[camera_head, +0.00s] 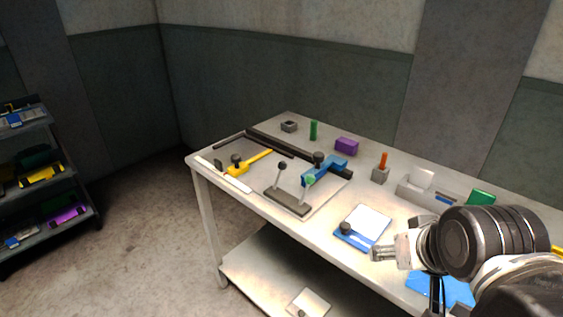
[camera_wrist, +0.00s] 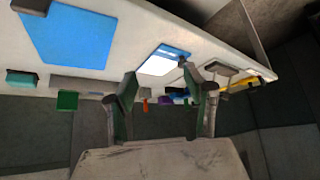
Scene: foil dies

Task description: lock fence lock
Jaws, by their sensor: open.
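A black fence bar (camera_head: 270,144) lies along the left part of the table. A blue clamp-like piece (camera_head: 326,171) with a dark round knob (camera_head: 319,158) sits at its near end. A yellow piece (camera_head: 238,170) with a dark knob (camera_head: 236,158) and a long arm lies to its left. I cannot tell which knob is the fence lock. My gripper (camera_head: 408,268) is above the table's right part, empty and apart from these pieces. Its two spread fingers also show in the wrist view (camera_wrist: 158,72).
A blue-and-white pad (camera_head: 367,222) with a dark knob lies left of my gripper. A blue sheet (camera_wrist: 70,35) lies on the table (camera_head: 215,166). A purple block (camera_head: 346,146), a green cylinder (camera_head: 313,130) and an orange-topped block (camera_head: 381,172) stand at the back. A shelf (camera_head: 45,150) stands far left.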

